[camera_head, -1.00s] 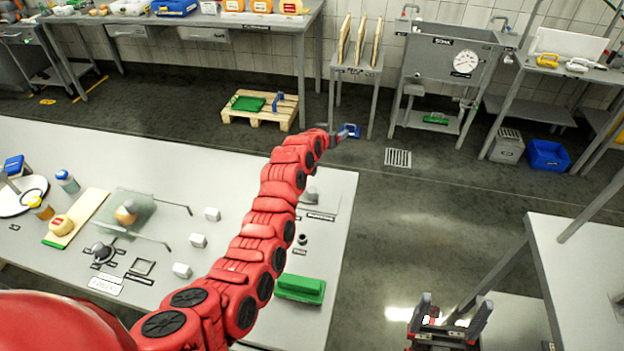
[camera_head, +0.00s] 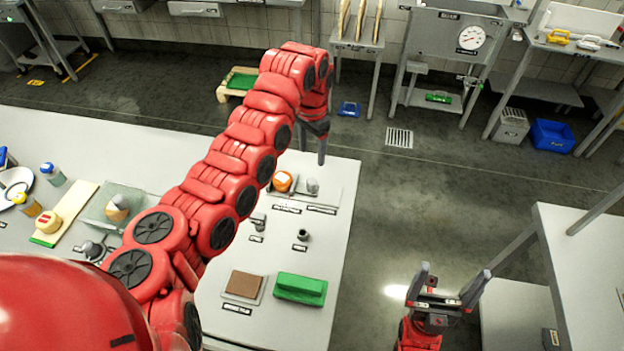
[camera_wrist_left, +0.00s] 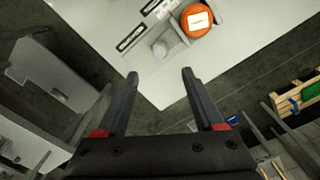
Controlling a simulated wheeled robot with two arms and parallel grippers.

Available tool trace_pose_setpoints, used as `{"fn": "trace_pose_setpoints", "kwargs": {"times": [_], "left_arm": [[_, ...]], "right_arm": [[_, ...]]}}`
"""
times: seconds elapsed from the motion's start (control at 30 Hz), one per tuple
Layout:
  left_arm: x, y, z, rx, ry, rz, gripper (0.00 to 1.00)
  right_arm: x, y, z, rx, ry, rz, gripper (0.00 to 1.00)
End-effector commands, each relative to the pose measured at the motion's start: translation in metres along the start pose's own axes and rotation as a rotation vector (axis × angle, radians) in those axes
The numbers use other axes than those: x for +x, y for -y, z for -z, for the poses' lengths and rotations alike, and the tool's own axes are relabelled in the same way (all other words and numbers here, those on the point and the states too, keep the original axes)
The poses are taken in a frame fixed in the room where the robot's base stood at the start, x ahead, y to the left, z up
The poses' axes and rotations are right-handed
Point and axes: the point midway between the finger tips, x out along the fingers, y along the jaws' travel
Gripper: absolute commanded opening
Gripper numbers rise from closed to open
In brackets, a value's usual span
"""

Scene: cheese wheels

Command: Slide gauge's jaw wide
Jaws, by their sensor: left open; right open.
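My left gripper (camera_head: 313,143) is open and empty, above and beyond that corner. In the wrist view its fingers (camera_wrist_left: 160,74) are spread below the cylinder in the picture. My right gripper (camera_head: 446,288) is open and empty, off the table's right side.
A green block (camera_head: 300,288) and a brown pad (camera_head: 245,284) lie at the table's near right. My left arm hides much of the table's middle. A side table (camera_head: 590,250) stands at right; floor lies between.

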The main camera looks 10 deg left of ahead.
Motion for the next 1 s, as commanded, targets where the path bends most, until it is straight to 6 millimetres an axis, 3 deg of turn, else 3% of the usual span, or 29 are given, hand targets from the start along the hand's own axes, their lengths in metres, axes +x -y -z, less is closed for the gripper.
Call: {"fn": "trace_pose_setpoints", "kwargs": {"times": [0.3, 0.5, 0.7, 1.0], "left_arm": [[0.071, -0.001, -0.002, 0.001, 0.008, -0.003, 0.69], [0.111, -0.002, 0.000, 0.002, 0.005, -0.001, 0.69], [0.129, -0.001, 0.000, 0.001, 0.001, 0.001, 0.69], [0.131, 0.000, 0.000, 0.000, -0.001, 0.002, 0.69]], "right_arm": [[0.029, -0.001, 0.005, 0.000, 0.000, 0.000, 1.00], [0.035, -0.002, 0.006, 0.000, 0.000, 0.000, 1.00], [0.037, -0.002, 0.006, 0.000, 0.000, 0.000, 1.00], [0.037, -0.002, 0.006, 0.000, 0.000, 0.000, 1.00]]}}
